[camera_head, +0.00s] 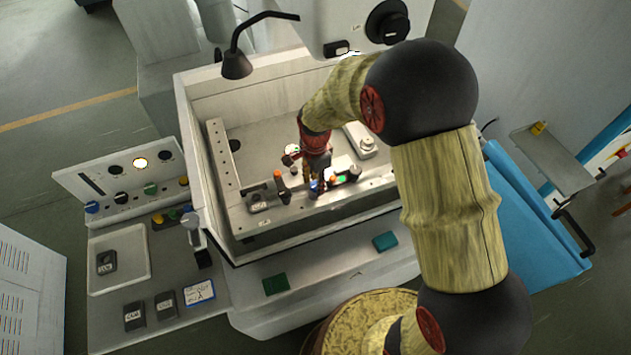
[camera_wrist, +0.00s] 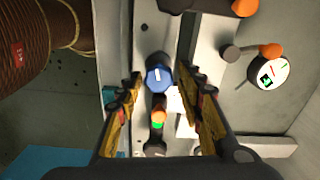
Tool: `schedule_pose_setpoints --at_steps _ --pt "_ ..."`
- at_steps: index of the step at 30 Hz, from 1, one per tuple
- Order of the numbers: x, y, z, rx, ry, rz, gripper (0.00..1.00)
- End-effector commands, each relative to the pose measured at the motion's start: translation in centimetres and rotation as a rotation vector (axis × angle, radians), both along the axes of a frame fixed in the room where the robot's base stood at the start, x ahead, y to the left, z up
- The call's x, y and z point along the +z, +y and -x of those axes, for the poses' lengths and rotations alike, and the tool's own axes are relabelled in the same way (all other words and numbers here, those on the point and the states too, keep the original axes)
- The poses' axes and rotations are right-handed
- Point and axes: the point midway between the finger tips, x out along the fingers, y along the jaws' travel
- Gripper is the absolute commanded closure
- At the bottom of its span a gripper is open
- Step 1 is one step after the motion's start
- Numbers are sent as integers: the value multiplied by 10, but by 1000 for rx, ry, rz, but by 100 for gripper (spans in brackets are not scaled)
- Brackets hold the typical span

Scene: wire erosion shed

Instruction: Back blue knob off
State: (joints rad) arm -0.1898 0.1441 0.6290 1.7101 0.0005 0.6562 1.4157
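A blue knob (camera_wrist: 158,77) with a white pointer mark shows in the wrist view. It sits on a pale strip, and a little of its blue (camera_head: 314,186) shows below my gripper (camera_head: 311,176) in the head view. In the wrist view my gripper (camera_wrist: 160,84) is open, with one yellow-and-black finger to each side of the knob. Gaps show between fingers and knob; I cannot tell how far the tips are above it. Another blue knob (camera_head: 92,207) is on the left control panel, away from my gripper.
An orange-topped part with a green light (camera_wrist: 158,118) is close below the knob in the wrist view. A round dial (camera_wrist: 267,73) and a grey cylinder (camera_wrist: 229,54) stand to the right. The tank's front wall (camera_head: 300,222) and a black lamp (camera_head: 237,65) are nearby.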

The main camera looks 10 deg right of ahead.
Motion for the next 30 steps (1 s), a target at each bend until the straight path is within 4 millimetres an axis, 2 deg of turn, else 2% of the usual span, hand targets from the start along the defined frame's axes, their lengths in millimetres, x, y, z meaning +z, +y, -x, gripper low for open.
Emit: schedule_pose_setpoints --at_steps 4,12,16,30 --pt "-1 0 1 0 1 0 53" --pt "0 0 1 0 2 1 53" --pt "9 0 0 0 1 0 53" --pt "96 0 0 0 -2 0 53"
